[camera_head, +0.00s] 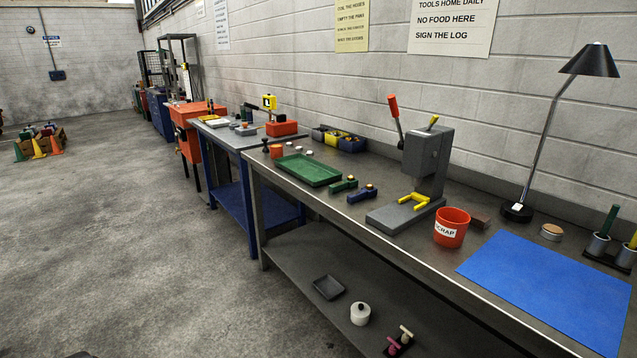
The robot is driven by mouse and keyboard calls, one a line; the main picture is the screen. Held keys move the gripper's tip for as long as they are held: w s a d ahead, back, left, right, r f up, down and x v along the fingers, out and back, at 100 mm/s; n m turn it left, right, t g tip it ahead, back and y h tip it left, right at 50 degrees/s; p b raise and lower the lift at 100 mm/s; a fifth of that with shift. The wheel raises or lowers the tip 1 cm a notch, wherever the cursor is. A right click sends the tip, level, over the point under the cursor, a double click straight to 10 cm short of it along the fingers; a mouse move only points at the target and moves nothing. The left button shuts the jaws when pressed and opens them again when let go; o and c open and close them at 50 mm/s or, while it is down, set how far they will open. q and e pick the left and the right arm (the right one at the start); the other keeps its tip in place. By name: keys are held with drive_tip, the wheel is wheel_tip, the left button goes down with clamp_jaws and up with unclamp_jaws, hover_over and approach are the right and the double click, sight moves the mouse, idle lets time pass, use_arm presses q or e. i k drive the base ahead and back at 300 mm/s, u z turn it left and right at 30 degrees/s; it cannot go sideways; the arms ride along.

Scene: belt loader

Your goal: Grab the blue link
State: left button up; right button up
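A small dark blue link (362,194) lies on the grey workbench (300,205) near its front edge. A similar green link (343,185) lies just left of it. A green tray (307,170) is further left, and a grey press (424,165) with a yellow fork-shaped piece (414,200) on its base stands to the right of the blue link.
A red scrap bucket (451,228), a blue mat (556,285) and a black desk lamp (517,212) are to the right. Small coloured bins (338,140) stand behind the links. The lower shelf holds a dark tray (328,287) and a white pot (360,313).

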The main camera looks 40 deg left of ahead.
sight(352, 197)
drive_tip(key=u, duration=0.25)
drive_tip(key=i, duration=1.2)
drive_tip(key=u, duration=0.2)
